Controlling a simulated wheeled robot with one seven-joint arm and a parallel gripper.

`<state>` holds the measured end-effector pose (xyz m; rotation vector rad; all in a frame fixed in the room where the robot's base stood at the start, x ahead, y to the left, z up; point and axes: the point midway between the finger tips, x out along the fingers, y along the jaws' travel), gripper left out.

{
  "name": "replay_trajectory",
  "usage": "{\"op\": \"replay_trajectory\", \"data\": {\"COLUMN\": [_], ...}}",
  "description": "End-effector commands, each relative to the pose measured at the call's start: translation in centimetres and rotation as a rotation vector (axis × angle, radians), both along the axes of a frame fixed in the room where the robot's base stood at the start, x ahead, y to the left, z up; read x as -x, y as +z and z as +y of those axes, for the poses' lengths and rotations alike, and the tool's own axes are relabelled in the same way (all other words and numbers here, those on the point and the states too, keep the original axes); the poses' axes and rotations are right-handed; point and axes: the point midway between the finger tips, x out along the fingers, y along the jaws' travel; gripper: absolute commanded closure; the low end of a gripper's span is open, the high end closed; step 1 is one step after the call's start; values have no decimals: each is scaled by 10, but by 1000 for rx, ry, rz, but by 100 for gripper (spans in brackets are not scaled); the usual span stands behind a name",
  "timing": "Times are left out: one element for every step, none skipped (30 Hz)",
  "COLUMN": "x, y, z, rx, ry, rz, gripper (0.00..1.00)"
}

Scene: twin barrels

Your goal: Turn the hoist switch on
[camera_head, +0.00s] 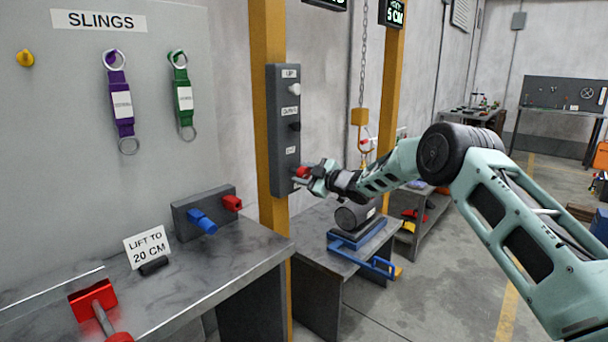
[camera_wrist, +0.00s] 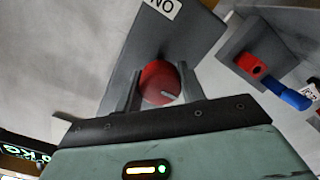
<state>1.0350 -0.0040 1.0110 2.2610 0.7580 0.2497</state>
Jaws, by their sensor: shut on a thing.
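The grey control box (camera_head: 284,130) is fixed to the yellow post and carries a white button, a black button and, lowest, a red knob (camera_head: 301,172). My gripper (camera_head: 309,175) is at the red knob from the right. In the wrist view the red knob (camera_wrist: 160,83) sits between the two fingers of my gripper (camera_wrist: 162,88), which are shut on it. A white mark shows on the knob's face. An "ON" label (camera_wrist: 164,6) is on the box beyond the knob. My fingers partly hide the knob in the head view.
A bench (camera_head: 218,270) at the left holds a "LIFT TO 20 CM" sign (camera_head: 147,245) and a grey block (camera_head: 204,212) with blue and red handles. A dark cylinder (camera_head: 355,215) lies below the chain hook (camera_head: 366,143). Purple and green slings hang on the left board.

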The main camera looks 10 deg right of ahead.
Motion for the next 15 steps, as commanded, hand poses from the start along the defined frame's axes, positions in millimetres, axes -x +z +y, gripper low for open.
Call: {"op": "replay_trajectory", "data": {"x": [0, 0, 0, 0, 0, 0, 0, 0, 0, 0, 0, 0, 0, 0, 1], "y": [-3, -3, -3, -3, -3, -3, -2, -2, -2, -2, -2, -1, -1, -1, -1], "z": [-2, -2, -2, -2, -1, -1, -1, -1, -1, -1, -1, -1, -1, -1, -1], "rx": [1, 1, 1, 1, 1, 1, 2, 1, 1, 1, 2, 1, 1, 1, 1], "ry": [-2, -2, -2, -2, -2, -2, -1, -2, -1, -1, -1, -1, -1, -1, -1], "rz": [5, 5, 5, 5, 5, 5, 4, 3, 3, 3, 2, 2, 2, 2, 2], "gripper": [83, 83, 83, 52, 44, 39, 39, 39, 39, 39, 39, 39, 39, 39, 39]}}
